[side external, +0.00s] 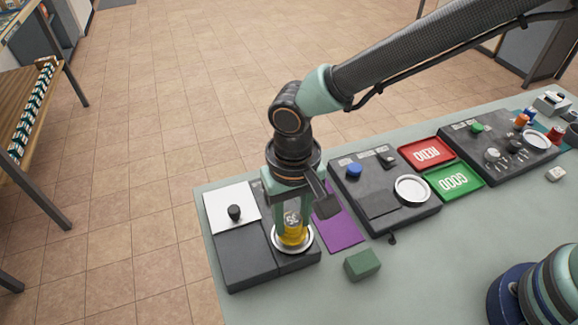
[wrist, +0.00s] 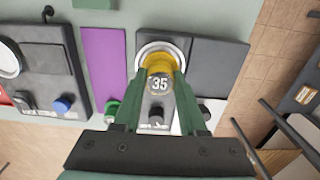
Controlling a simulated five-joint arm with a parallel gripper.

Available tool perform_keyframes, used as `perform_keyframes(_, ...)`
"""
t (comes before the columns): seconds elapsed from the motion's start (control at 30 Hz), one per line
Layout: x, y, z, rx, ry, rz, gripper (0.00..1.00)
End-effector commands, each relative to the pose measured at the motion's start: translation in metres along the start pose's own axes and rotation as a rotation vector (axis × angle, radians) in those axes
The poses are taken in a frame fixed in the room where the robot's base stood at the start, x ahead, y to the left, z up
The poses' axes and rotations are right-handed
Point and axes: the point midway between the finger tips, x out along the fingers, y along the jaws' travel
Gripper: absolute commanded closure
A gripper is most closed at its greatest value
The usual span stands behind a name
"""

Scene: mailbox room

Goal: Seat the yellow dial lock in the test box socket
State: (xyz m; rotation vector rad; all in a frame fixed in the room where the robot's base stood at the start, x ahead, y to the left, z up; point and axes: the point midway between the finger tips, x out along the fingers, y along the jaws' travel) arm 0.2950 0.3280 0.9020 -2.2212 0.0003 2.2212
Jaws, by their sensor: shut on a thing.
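The yellow dial lock (side external: 293,237) is between the fingers of my gripper (side external: 291,222), which is shut on it. In the wrist view, the lock (wrist: 159,64) shows a yellow body and a grey face marked 35. Its lower end is at the pale ring of the socket (side external: 307,244) on the dark test box (side external: 243,262). The ring (wrist: 142,53) shows around the yellow part in the wrist view. The lock looks roughly upright. How deep it sits in the ring I cannot tell.
A white plate with a black knob (side external: 234,212) is on the same box. A purple mat (side external: 341,231) lies to its right, with a green block (side external: 362,264) in front. Another dark panel (side external: 372,210), red (side external: 425,153) and green (side external: 453,181) trays stand further right.

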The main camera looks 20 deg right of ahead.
Motion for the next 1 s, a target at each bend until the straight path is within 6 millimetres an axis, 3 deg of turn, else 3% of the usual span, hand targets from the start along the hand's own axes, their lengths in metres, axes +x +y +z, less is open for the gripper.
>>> perform_keyframes(0.97,0.014,0.000,0.000,0.000,0.000,0.000,1.00)
perform_keyframes(1.0,0.014,0.000,0.000,0.000,0.000,0.000,0.44)
